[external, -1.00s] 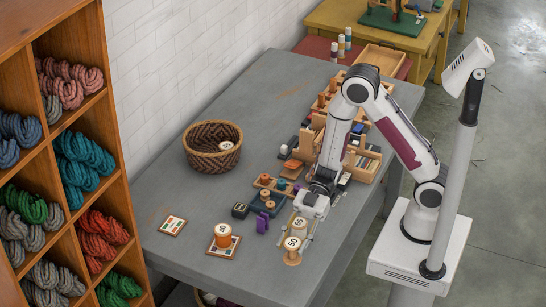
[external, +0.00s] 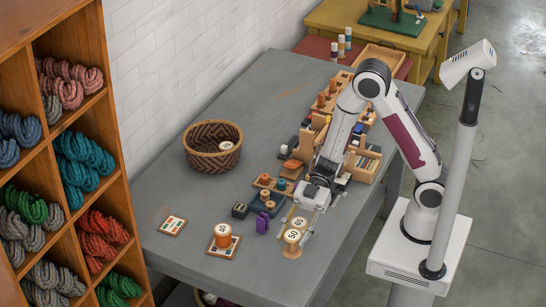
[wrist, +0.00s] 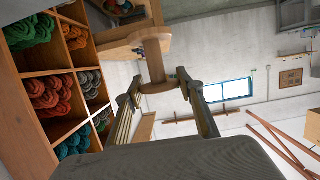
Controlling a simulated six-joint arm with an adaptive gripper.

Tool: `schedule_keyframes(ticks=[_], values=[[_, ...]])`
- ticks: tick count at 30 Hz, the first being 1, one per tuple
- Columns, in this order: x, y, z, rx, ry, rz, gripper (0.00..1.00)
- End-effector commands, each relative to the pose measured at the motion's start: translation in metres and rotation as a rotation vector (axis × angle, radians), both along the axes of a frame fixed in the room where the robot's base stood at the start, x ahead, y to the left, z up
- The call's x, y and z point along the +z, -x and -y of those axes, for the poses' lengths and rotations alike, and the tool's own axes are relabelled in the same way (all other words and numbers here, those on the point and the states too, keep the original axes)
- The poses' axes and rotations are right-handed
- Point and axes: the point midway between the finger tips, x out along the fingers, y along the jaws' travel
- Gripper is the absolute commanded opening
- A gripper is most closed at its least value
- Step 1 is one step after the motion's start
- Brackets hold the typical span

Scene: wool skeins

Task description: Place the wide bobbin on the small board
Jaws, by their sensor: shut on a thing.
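A small board (external: 172,226) with coloured squares lies bare at the left of the table. Another small board (external: 210,252) carries an orange bobbin (external: 222,236) with a white top. Both boards are left of my gripper. Another pale round labelled top (external: 299,222) shows just behind the held bobbin, partly hidden.
A woven basket (external: 205,160) sits farther back. Wooden racks (external: 362,165) line the right side. The table's left front is mostly clear.

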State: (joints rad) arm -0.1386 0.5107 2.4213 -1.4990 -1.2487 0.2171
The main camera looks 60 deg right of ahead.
Motion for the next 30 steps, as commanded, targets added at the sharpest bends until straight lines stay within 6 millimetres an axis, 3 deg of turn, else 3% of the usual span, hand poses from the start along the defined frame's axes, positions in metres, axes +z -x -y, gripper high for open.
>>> schedule_keyframes(ticks=[14,25,30], values=[[0.028,0.0,0.0,0.0,0.0,0.001,0.18],[0.021,-0.049,-0.004,-0.095,0.001,-0.002,0.18],[0.019,-0.084,-0.005,-0.165,0.0,-0.001,0.18]])
